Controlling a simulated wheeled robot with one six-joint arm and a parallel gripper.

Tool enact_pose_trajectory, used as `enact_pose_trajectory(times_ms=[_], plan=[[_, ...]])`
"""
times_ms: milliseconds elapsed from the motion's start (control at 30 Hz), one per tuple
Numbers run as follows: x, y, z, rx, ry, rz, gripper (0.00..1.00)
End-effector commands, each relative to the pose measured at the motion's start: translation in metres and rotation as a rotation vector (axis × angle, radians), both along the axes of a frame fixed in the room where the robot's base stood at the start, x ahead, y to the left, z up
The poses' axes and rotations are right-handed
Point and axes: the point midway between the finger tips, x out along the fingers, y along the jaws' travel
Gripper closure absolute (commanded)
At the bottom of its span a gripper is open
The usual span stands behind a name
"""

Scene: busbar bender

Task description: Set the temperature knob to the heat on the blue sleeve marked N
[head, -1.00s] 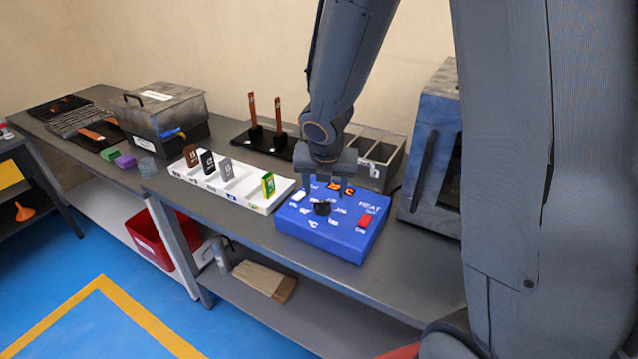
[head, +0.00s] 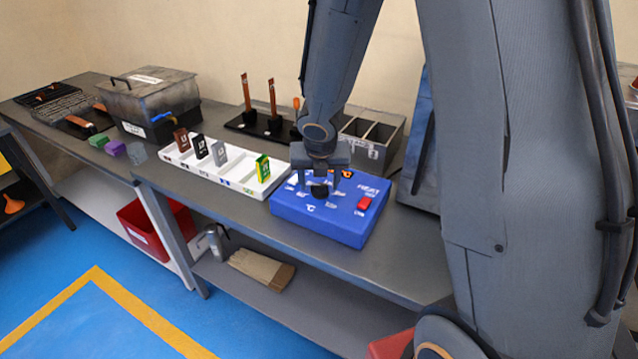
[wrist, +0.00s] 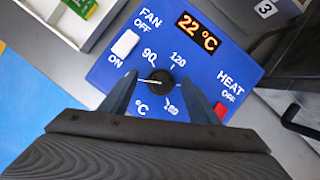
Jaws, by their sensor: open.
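The blue heater box (head: 325,222) stands on the bench, with a black temperature knob (wrist: 160,80) on its top face. A white pointer line on the knob points left in the wrist view. Scale marks 90, 120 and 180 show; others are hidden behind my fingers. The orange display (wrist: 197,31) reads 22 °C. My gripper (head: 320,182) is over the box, its fingers apart on either side of the knob; it also shows in the wrist view (wrist: 160,85). I cannot tell whether they touch it. I cannot make out a blue sleeve marked N.
On the box are a white FAN switch (wrist: 125,43) and a red HEAT switch (head: 364,203). A white rack (head: 222,179) to the left holds brown, black, grey and green-yellow sleeves. A grey bin (head: 368,140) stands behind. The bench front edge is near the box.

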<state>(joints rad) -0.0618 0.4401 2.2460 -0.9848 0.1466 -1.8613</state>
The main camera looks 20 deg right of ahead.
Motion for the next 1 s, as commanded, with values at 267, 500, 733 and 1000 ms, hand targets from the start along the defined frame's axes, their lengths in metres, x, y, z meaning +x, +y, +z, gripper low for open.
enact_pose_trajectory(times_ms=[267, 500, 733, 1000], plan=[[0.0000, 0.0002, 0.0005, 0.000, 0.000, 0.000, 0.65], [-0.0002, 0.0002, 0.0006, -0.001, 0.000, -0.001, 0.86], [0.0003, 0.0008, 0.0001, -0.001, 0.000, -0.046, 0.86], [0.0015, 0.0021, -0.0002, -0.001, -0.001, -0.216, 0.86]])
